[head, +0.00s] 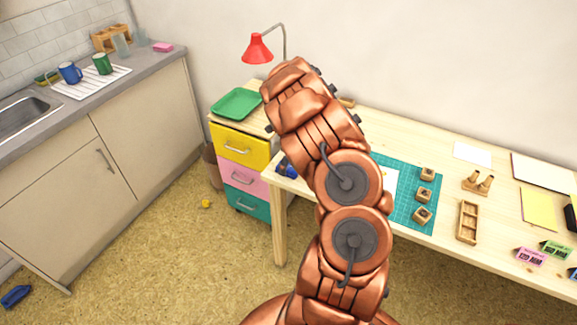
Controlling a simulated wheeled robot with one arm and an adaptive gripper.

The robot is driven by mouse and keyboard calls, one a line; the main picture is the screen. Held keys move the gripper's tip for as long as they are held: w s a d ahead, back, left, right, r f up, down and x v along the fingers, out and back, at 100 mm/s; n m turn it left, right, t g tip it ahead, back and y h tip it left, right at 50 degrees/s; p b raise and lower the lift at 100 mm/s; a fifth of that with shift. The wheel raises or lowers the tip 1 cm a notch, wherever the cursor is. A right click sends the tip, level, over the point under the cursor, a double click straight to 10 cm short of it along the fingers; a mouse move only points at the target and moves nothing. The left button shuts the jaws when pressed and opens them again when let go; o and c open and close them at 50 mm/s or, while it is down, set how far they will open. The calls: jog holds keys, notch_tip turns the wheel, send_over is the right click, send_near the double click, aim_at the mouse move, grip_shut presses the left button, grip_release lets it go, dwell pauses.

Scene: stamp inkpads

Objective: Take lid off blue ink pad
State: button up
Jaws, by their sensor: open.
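My copper arm rises through the middle of the head view and hides part of the desk. My gripper's fingers do not show. A small pink block (530,256) and a small green block (556,249), both with dark markings, lie at the right of the desk; they look like ink pads. A sliver of something bluish (573,272) shows at the right picture edge, too cut off to tell whether it is the blue ink pad. A dark blue object (287,170) sits near the desk's left edge, partly behind my arm; I cannot tell what it is.
The wooden desk (455,255) holds a green mat (405,214) with small wooden blocks, a wooden tray (467,223) and yellow paper (538,210). A drawer unit (240,178) stands left of it. A red lamp (257,48) rises behind. Floor between desk and counter is mostly clear.

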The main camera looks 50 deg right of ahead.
jog(key=c, duration=0.9)
